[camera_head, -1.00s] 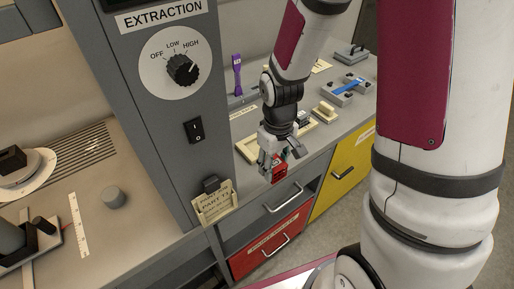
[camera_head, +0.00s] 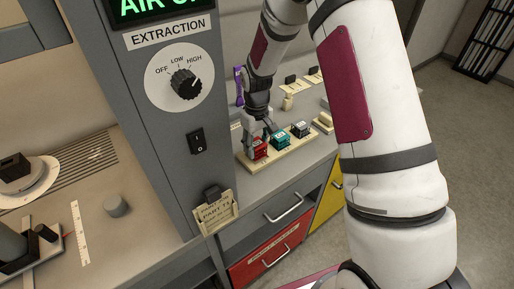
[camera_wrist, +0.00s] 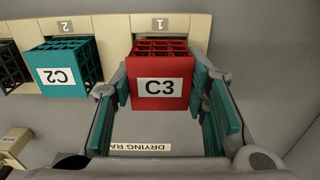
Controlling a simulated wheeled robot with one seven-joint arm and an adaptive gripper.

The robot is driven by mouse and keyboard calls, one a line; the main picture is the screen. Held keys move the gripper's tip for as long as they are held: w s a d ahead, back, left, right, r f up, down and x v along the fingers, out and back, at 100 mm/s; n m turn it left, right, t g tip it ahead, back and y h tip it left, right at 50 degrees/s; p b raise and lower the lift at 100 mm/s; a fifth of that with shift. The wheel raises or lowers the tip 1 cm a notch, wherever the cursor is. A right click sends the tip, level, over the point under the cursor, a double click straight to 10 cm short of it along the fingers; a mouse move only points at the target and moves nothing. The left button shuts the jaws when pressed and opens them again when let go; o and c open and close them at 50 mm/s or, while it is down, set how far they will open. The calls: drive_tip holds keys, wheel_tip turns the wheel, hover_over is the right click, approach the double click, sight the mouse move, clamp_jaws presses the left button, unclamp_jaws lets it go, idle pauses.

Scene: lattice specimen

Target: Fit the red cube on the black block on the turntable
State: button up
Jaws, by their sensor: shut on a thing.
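The red cube (camera_head: 257,149), an open lattice labelled C3, is between the fingers of my gripper (camera_head: 258,135) at the left end of a pale rack (camera_head: 270,160). In the wrist view the red cube (camera_wrist: 160,85) has a finger pad on each side, and my gripper (camera_wrist: 168,110) is shut on it. It is by the place marked 1; I cannot tell whether it touches the rack. The black block (camera_head: 13,167) sits on the pale round turntable (camera_head: 40,180) at the far left, with its left part out of frame.
A teal lattice cube (camera_head: 280,138) labelled C2 and a black one (camera_head: 300,130) stand on the rack to the right. The grey extraction column (camera_head: 150,130) stands between the rack and the turntable. A grey cylinder (camera_head: 117,205) and a ruler (camera_head: 80,232) are near the turntable.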

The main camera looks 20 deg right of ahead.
drive_tip(key=shift+f, duration=0.8)
drive_tip(key=shift+f, duration=0.1)
drive_tip(key=o, duration=1.2)
drive_tip(key=shift+o, duration=0.2)
